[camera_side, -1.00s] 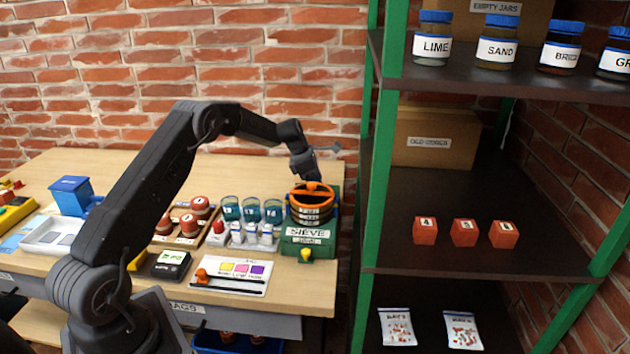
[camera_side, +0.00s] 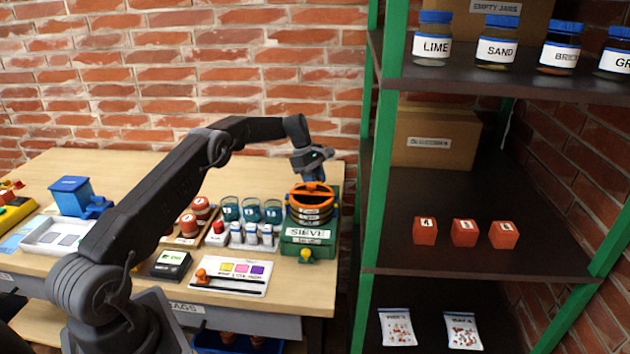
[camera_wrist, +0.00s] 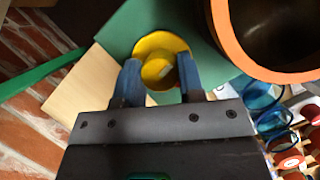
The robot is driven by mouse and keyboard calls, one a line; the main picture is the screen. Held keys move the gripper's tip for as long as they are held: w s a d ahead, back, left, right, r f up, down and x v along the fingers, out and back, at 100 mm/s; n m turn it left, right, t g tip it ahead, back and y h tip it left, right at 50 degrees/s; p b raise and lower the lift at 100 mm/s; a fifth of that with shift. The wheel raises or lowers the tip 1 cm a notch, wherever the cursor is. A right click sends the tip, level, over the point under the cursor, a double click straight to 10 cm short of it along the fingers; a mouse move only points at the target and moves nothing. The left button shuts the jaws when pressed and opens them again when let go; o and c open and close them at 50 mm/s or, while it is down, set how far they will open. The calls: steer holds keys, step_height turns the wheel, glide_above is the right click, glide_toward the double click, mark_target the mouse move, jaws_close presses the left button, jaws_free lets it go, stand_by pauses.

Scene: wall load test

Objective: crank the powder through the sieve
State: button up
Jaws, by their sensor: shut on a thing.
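The sieve (camera_side: 311,212) is a stack of dark and orange rings on a green labelled base (camera_side: 307,237), at the right end of the table. Its orange rim (camera_wrist: 224,45) fills the upper right of the wrist view. My gripper (camera_side: 316,178) is at the back of the sieve in the side view. In the wrist view its blue fingers (camera_wrist: 159,80) are on both sides of a yellow knob (camera_wrist: 157,70) beside the sieve, and they are shut on it. The side view hides this grip. The powder cannot be made out.
Several blue-green glasses (camera_side: 252,210) and small white-labelled bottles (camera_side: 251,235) stand close left of the sieve. A card with coloured squares (camera_side: 240,272) lies in front. A shelf with a green post (camera_side: 378,170) stands just right of the table. The back of the table is clear.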

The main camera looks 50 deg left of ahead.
mark_target(319, 182)
steer(key=shift+m, duration=0.6)
steer(key=shift+g, duration=0.3)
steer(key=o, duration=0.9)
step_height(319, 182, up, 4)
steer(key=s+a+r, duration=0.7)
steer(key=s, duration=0.2)
steer(key=shift+a, duration=0.25)
